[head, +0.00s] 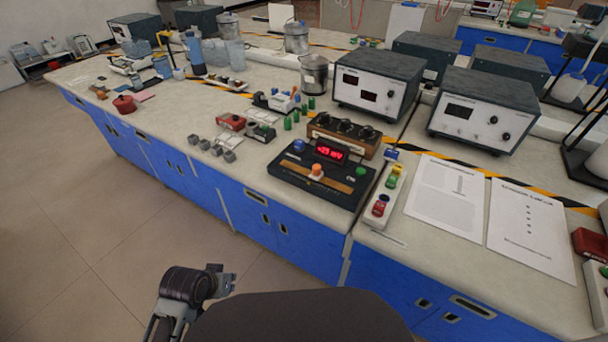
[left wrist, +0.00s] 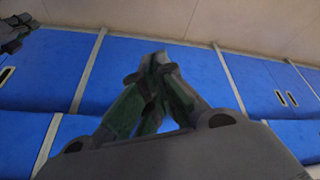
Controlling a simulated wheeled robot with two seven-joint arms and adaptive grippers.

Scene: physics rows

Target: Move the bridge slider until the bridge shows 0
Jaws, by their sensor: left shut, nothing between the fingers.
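The bridge (head: 322,178) is a dark board on the bench with a red lit display (head: 330,152); its digits are small, seeming to read about 423 mV. An orange slider knob (head: 317,169) sits on a wooden strip (head: 340,184) across the board, near its middle. A blue knob (head: 299,146) and a green one (head: 361,172) are on the board. My left gripper (head: 228,283) is low in front of the bench, left of and well away from the bridge. In the left wrist view its fingers (left wrist: 158,58) are shut and empty. My right gripper is not in view.
A brown box with black knobs (head: 343,134) stands right behind the bridge. A strip with coloured knobs (head: 383,203) and paper sheets (head: 449,190) lie to its right. Small grey weights (head: 213,147) lie to its left. Blue cabinets (head: 270,226) form the bench front.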

